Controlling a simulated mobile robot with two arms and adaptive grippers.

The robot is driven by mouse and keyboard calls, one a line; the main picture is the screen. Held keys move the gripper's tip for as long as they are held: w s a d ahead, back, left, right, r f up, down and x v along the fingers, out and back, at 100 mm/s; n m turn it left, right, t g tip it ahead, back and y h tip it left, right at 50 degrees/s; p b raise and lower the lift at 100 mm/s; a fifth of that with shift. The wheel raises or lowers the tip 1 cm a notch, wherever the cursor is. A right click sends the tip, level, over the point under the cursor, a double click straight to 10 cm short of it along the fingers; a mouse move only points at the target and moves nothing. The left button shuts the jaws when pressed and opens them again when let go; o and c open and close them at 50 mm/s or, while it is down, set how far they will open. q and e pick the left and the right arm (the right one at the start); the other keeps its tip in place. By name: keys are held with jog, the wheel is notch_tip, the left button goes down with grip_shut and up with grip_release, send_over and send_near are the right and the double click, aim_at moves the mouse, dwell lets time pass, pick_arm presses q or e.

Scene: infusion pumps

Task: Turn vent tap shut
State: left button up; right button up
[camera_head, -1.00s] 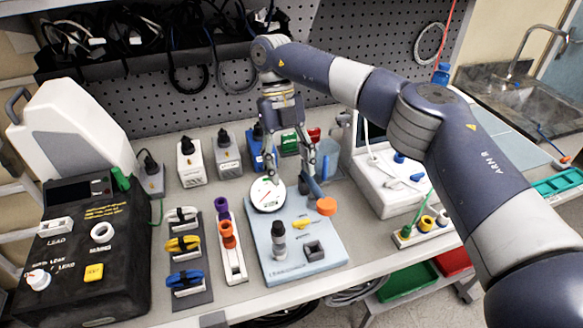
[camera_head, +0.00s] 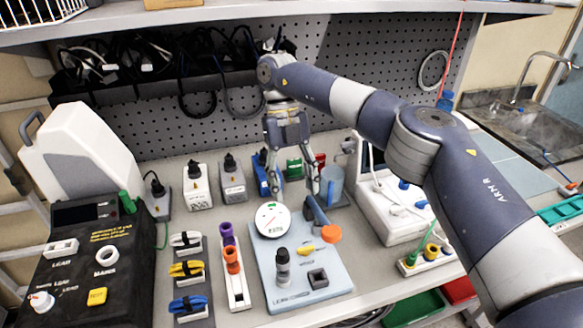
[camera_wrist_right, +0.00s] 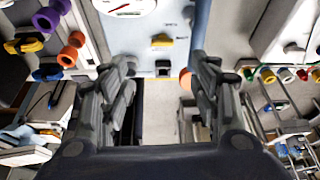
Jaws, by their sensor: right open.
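A light blue panel (camera_head: 337,283) lies on the bench. It carries a round white gauge (camera_head: 272,221), a small yellow tap handle (camera_head: 306,249), a black-and-grey knob (camera_head: 283,266), a dark square fitting (camera_head: 318,278) and a blue lever with an orange end (camera_head: 331,234). I cannot tell which part is the vent tap. My right gripper (camera_head: 296,190) is open and empty above the panel's back edge, pointing down. In the wrist view, the yellow handle (camera_wrist_right: 162,41) lies beyond the gap between the open fingers (camera_wrist_right: 163,66), apart from both. My left gripper is not in view.
A black box (camera_head: 120,265) with knobs stands at the left. A white rack (camera_head: 237,285) with purple and orange pieces is left of the panel. Plugged adapters (camera_head: 197,188) line the back. A white device (camera_head: 390,215) stands at the right.

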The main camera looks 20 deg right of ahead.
jog(key=shift+v, duration=2.9)
